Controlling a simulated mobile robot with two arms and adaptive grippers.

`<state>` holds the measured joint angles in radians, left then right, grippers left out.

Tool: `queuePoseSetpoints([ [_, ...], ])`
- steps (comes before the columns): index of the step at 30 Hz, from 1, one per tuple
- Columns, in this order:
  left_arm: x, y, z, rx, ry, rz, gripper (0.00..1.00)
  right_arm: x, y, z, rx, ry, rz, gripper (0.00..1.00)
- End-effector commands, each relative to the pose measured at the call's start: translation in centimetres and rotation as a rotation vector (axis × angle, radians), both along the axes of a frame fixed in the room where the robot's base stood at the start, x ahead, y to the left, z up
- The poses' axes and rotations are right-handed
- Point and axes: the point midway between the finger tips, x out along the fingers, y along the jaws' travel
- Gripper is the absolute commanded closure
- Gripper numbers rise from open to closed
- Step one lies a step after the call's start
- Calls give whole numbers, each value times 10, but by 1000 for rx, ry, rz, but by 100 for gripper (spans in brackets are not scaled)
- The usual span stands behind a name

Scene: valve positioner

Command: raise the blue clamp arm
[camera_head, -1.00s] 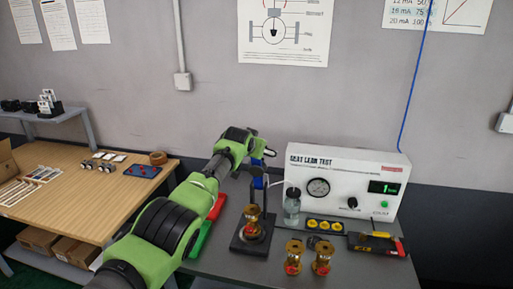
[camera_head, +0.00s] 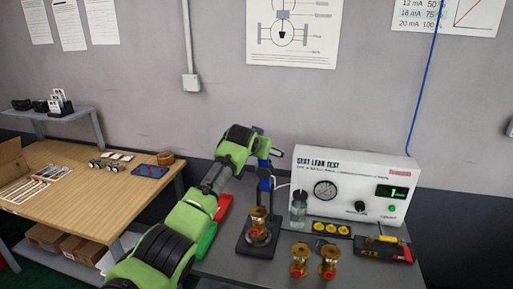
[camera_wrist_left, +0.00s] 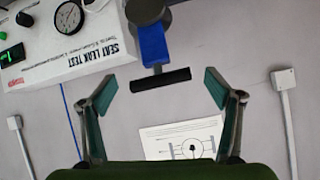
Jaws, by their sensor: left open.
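The blue clamp arm (camera_head: 264,182) stands on the black test fixture (camera_head: 243,246) in the head view, partly behind my green arm. In the left wrist view it is a blue bar (camera_wrist_left: 153,45) ending in a black crosswise handle (camera_wrist_left: 160,79). My left gripper (camera_wrist_left: 159,88) is open and empty. The handle appears between its two fingertips, with a gap on each side; I cannot tell the depth. A brass valve (camera_head: 258,224) sits upright on the fixture. My right gripper is not in view.
The white seat leak test box (camera_head: 345,176) with a gauge stands behind and right of the fixture, a glass bottle (camera_head: 298,208) beside it. Two brass valves (camera_head: 299,262) stand in front. Red and green bins (camera_head: 206,241) lie left. A wooden table (camera_head: 90,195) is farther left.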

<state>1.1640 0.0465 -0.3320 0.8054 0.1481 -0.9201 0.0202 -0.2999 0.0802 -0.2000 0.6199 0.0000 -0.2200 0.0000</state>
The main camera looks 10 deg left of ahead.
Motion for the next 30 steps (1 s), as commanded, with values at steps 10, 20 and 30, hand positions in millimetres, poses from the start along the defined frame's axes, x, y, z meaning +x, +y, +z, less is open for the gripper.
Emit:
queuePoseSetpoints([
  [10, -34, 2, 21, -2, -2, 1, 17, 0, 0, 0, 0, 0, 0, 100],
  [20, -64, 3, 38, -1, 2, 1, 17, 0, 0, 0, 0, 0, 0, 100],
  [30, -70, 3, 41, -1, 4, 2, 17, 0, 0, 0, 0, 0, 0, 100],
])
